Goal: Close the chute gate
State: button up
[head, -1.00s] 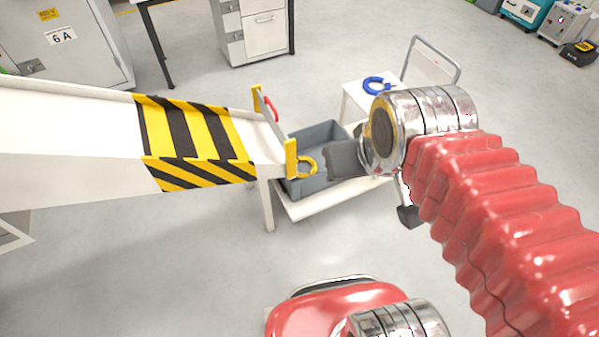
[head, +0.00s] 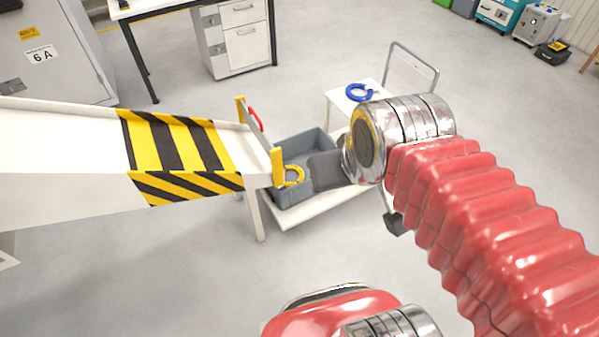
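The white chute (head: 60,145), with yellow and black stripes near its end, slopes in from the left. At its mouth a thin grey gate panel (head: 260,133) stands between two yellow posts (head: 277,167), with a red handle (head: 255,119) near the far post. I cannot tell how far the gate is open. My gripper (head: 322,171) is dark grey, over the grey bin to the right of the near post, apart from the gate in the picture. Its fingers do not show clearly.
A blue ring (head: 358,93) lies on a white surface behind. Open floor lies in front.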

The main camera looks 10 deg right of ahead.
aim_at(256, 129)
jog(key=k, duration=1.3)
jog(key=u, duration=0.1)
jog(key=i, duration=1.25)
jog(key=u, duration=0.9)
jog(key=i, duration=0.7)
jog(key=u, duration=0.5)
